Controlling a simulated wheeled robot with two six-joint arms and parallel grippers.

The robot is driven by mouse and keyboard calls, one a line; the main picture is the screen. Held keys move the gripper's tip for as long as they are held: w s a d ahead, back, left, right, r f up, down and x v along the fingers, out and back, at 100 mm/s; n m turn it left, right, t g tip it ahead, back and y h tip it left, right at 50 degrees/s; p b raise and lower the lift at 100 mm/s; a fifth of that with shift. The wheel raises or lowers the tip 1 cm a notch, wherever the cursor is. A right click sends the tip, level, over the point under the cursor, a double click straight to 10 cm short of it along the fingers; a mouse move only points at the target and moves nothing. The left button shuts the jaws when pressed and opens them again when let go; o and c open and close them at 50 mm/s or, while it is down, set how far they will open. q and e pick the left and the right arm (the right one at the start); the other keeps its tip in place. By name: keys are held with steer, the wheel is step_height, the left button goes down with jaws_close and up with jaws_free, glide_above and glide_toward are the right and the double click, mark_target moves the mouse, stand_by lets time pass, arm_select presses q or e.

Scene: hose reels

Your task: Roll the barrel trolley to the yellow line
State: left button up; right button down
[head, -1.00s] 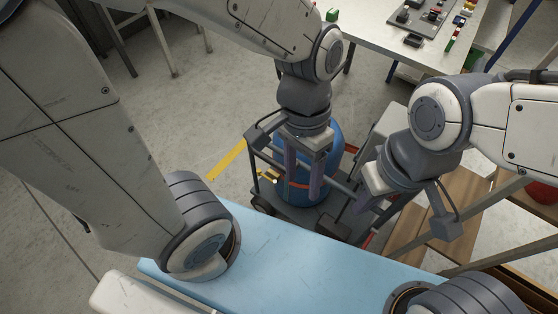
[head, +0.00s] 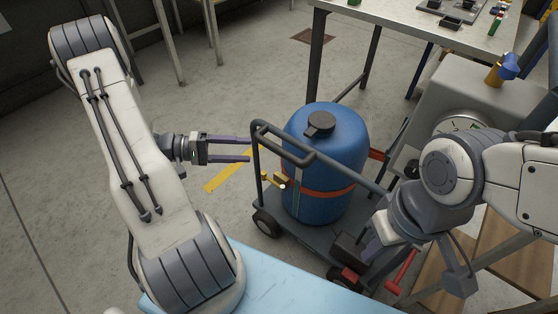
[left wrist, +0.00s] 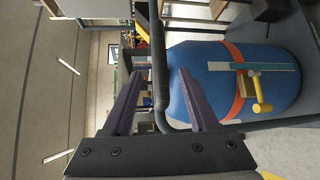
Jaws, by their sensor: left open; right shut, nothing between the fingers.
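The barrel trolley (head: 320,238) stands on the floor at centre, carrying a blue barrel (head: 325,150) with a black cap and red strap. Its dark tubular handle (head: 257,150) rises on the left. The yellow line (head: 222,177) lies on the floor left of the trolley, partly hidden by my gripper. My left gripper (head: 249,150) is open, pointing right, fingertips close to the handle. In the left wrist view the handle tube (left wrist: 158,65) shows between the fingers; contact cannot be told. My right gripper (head: 372,250) is shut and empty beside the trolley's near right corner.
A workbench (head: 400,22) stands behind, with a grey machine (head: 480,95) at the right. A red lever (head: 401,271) is near my right gripper. Wooden boards (head: 505,250) lie at lower right. The floor left of the trolley is clear.

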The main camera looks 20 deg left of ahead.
mark_target(273, 151)
arm_select(q)
steer(key=b+x, duration=0.1)
steer(key=x, duration=0.9)
steer(key=shift+w+f, duration=0.1)
steer(key=shift+w, duration=0.05)
jaws_close()
stand_by(1.2)
